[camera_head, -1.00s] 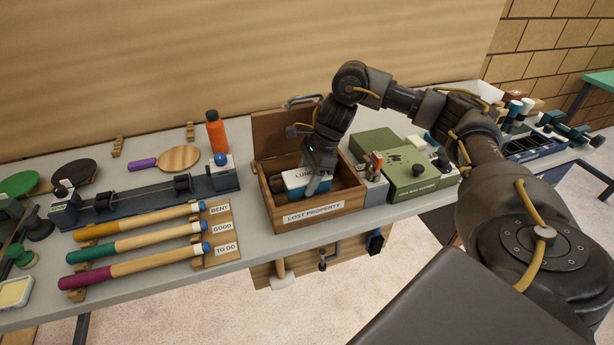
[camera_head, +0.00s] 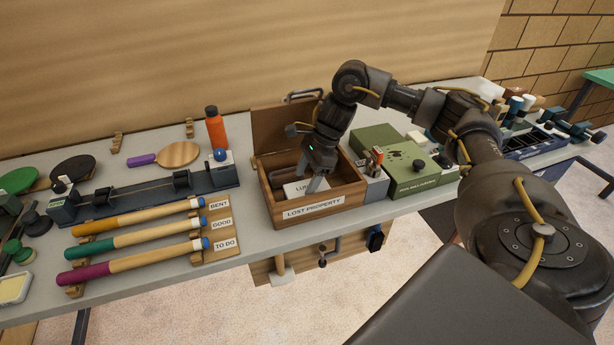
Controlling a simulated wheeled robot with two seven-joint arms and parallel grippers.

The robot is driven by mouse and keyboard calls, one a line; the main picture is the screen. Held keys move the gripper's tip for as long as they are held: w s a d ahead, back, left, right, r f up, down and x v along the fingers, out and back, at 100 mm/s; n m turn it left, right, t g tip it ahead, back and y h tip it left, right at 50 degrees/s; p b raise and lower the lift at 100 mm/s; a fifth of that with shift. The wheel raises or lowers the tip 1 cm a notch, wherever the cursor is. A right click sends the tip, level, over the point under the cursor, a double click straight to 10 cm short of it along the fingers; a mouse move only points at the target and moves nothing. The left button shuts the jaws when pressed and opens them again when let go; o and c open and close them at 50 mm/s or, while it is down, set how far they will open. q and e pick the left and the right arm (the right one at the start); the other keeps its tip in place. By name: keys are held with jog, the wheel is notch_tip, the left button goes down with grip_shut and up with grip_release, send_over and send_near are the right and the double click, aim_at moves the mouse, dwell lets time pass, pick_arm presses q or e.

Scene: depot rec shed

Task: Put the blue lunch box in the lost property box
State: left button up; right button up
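The lost property box (camera_head: 313,210) is an open wooden box on the table, its lid raised at the back and its name on the front. The lunch box (camera_head: 297,190) lies low inside it, its white lettered top partly showing; the front wall hides its sides. My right gripper (camera_head: 311,176) reaches down into the box from above. Its fingers are spread apart just over the lunch box, which sits below them. Whether a fingertip touches it I cannot tell. My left gripper is not in view.
A green machine (camera_head: 393,160) with a grey unit stands close on the right of the box. An orange bottle (camera_head: 215,131) and a dark rail device (camera_head: 145,198) stand to the left. Several coloured-grip handles lie on a labelled wooden rack (camera_head: 222,228) at the front left.

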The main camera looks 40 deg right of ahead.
jog(key=shift+r, duration=0.2)
jog(key=p+v, duration=0.1)
jog(key=v, duration=0.7)
jog(key=shift+r+p, duration=0.2)
jog(key=shift+p, duration=0.1)
jog(key=shift+a, duration=0.15)
